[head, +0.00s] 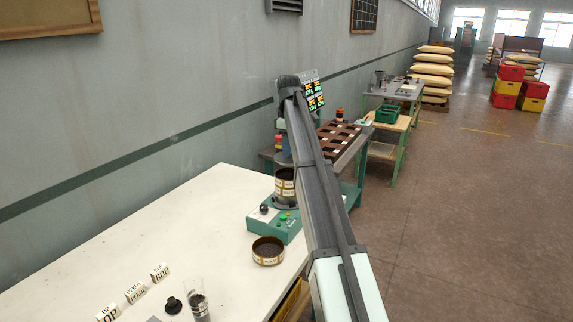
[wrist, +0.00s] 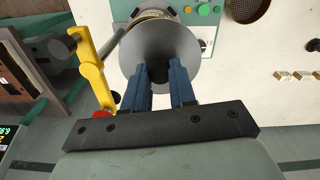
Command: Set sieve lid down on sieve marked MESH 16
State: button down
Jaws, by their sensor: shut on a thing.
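My gripper (wrist: 161,72) has blue fingers and is shut on the sieve lid (wrist: 152,38), a round grey disc. Its knob is hidden between the fingers. In the head view my arm hides the lid and most of the gripper. A stack of sieves (head: 285,189) stands on a green shaker base (head: 268,228). In the wrist view the lid is over this stack and covers most of it; I cannot tell if they touch. Another open sieve (head: 268,252) with dark mesh sits on the white table, also in the wrist view (wrist: 250,8). The sieve labels are too small to read.
A yellow clamp arm (wrist: 93,68) with a red end stands close beside the lid and fingers. The white table (head: 190,225) holds label blocks (head: 136,292), a black knob-like piece (head: 172,305) and a clear cylinder (head: 198,300). A brown compartment tray (head: 338,135) lies beyond.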

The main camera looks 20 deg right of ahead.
aim_at(288, 162)
jog(key=shift+w+d+r+n, duration=0.1)
jog(key=shift+w+r+n, duration=0.1)
jog(key=shift+w+n, duration=0.3)
jog(key=shift+w+d+r+n, duration=0.1)
jog(key=shift+w+r+n, duration=0.1)
jog(key=shift+n, duration=0.5)
jog(key=shift+w+r+n, duration=0.15)
jog(key=shift+w+n, duration=0.05)
jog(key=shift+n, duration=1.1)
jog(key=shift+f, duration=2.9)
jog(key=shift+f, duration=1.2)
jog(key=c, duration=0.8)
grip_release()
jog(key=shift+c, duration=0.2)
jog(key=shift+r, duration=0.1)
notch_tip(288, 162, up, 14)
jog(key=shift+f, duration=0.2)
